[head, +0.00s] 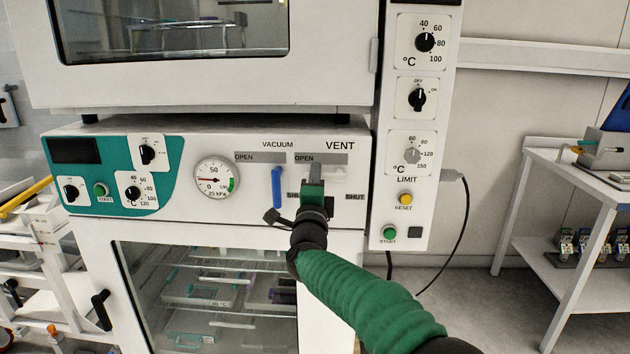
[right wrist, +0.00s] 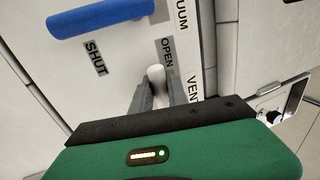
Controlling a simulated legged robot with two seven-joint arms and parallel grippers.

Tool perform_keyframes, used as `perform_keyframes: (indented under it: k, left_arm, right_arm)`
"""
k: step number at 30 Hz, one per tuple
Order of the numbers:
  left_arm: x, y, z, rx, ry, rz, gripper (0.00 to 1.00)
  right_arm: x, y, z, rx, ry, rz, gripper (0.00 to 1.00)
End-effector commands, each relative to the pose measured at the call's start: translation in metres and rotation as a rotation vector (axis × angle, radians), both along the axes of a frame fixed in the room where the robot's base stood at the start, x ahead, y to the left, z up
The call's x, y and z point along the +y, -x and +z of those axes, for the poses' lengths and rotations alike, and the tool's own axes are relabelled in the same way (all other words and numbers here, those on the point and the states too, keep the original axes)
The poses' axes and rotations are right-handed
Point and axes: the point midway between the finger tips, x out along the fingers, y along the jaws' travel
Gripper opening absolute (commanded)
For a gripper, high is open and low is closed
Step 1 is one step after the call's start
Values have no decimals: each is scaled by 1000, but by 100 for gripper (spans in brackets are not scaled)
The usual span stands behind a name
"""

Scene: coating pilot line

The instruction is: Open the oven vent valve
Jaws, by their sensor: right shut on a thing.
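The vent valve sits on the oven's front panel (head: 245,212) under the VENT label (head: 340,146), with an OPEN plate (head: 328,159) above and a SHUT mark at its lower right. My right gripper (head: 313,186) is on this valve and hides most of it in the head view. In the right wrist view my right gripper (right wrist: 156,95) has its fingers shut on the pale vent handle (right wrist: 157,73), whose rounded end shows beside the OPEN label. How far the handle is turned I cannot tell. My left gripper is not in view.
The blue vacuum handle (head: 277,188) hangs down just left of my right gripper; it also shows in the right wrist view (right wrist: 100,17). A pressure gauge (head: 216,179) is further left. A control column (head: 412,130) stands right. A side table (head: 575,165) is at far right.

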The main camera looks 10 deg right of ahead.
Motion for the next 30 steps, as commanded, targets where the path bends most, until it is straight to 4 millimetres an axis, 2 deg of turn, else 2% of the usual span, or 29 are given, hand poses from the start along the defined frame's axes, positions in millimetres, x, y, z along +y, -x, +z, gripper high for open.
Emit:
perform_keyframes:
  k: [1, 10, 11, 15, 25, 30]
  left_arm:
    - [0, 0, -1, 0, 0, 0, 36]
    - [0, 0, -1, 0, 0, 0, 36]
    - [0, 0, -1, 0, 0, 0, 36]
    - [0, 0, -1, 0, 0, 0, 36]
    - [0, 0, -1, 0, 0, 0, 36]
    - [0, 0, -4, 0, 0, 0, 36]
  right_arm:
    - [0, -1, -5, 8, -7, 1, 0]
    - [0, -1, -6, 8, -7, 1, 0]
    - [0, -1, -6, 9, -6, 1, 23]
    - [0, -1, -4, 6, -5, 1, 41]
    - [1, 2, -2, 2, -3, 1, 41]
    - [8, 25, -8, 2, -2, 2, 41]
